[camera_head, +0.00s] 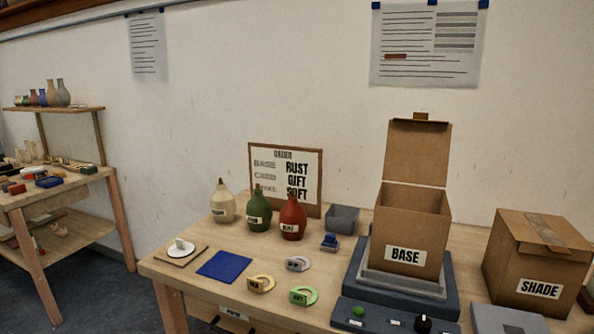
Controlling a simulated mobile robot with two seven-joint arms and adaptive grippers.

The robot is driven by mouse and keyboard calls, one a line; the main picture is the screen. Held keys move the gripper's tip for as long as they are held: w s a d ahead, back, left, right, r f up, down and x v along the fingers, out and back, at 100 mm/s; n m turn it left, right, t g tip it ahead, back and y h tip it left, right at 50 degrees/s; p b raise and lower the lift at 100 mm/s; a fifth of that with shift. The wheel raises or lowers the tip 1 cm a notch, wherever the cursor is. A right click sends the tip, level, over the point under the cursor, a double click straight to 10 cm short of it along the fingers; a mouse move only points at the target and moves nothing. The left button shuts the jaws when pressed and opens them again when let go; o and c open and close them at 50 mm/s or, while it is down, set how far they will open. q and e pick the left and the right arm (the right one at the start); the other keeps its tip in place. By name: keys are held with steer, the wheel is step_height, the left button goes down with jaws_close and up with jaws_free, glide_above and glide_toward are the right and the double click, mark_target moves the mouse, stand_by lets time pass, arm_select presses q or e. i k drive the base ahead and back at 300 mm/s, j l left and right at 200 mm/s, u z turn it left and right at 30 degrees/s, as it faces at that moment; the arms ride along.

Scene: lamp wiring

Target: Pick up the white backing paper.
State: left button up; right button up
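I cannot clearly pick out a white backing paper. The closest white thing is a small round white piece (183,252) with a small white block on it, lying on a tan square board (168,259) at the table's left end. Whether it is the backing paper I cannot tell. Neither of my grippers shows in the head view.
On the wooden table (205,288) are a blue square (223,266), yellow (261,284), grey (297,264) and green (303,296) ring-shaped pieces, labelled bottles (292,218), a grey bin (342,219), an open BASE box (410,232) and a closed SHADE box (535,258).

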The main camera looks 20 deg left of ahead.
mark_target(182, 249)
steer(key=j+u, duration=0.25)
steer(key=j, duration=0.45)
steer(key=j+u, duration=0.25)
steer(key=j, duration=0.45)
steer(key=i, duration=0.05)
